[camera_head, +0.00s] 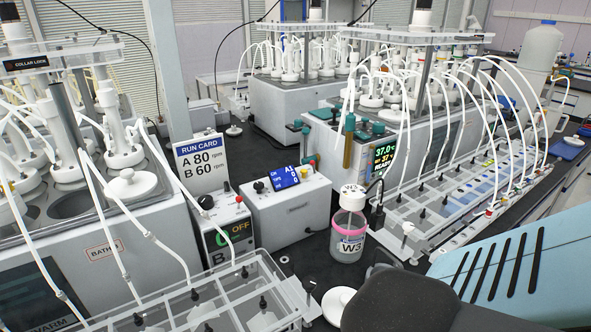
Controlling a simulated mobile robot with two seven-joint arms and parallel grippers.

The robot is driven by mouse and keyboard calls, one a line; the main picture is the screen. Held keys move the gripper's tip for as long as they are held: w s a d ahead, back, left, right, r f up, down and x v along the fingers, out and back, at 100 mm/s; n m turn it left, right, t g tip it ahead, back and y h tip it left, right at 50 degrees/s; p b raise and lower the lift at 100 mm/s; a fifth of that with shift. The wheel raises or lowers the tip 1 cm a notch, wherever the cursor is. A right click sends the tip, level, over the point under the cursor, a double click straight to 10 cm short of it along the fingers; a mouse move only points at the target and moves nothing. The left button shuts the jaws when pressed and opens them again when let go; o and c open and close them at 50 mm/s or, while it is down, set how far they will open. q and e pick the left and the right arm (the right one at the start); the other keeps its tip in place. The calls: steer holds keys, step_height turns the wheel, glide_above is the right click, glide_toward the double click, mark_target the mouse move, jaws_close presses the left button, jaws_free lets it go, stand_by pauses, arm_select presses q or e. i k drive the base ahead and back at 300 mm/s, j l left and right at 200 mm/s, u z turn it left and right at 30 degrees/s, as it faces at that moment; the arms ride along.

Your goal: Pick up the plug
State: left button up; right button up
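No object here is clearly marked as the plug. A white round lid-like piece with a raised knob (338,302) lies on the dark bench at the bottom centre, partly cut off by a dark arm part. A similar white knobbed disc (133,184) sits on top of the left bath. A small black connector on a cable (378,212) stands upright beside the capped bottle. The bottle (349,230) is clear with a white cap, a pink band and a W3 label. Neither of my grippers shows in this view.
A clear compartment tray (180,310) fills the front left. Two control boxes (290,212) and a run card (202,162) stand behind it. A long tubed rack (445,212) runs along the right. Bare dark bench (312,262) shows left of the bottle.

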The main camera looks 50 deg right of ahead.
mark_target(334, 302)
steer(key=z, duration=1.75)
steer(key=k, duration=0.5)
steer(key=i, duration=0.5)
steer(key=k+l+u, duration=0.15)
steer(key=k+j, duration=0.05)
steer(key=k, duration=0.05)
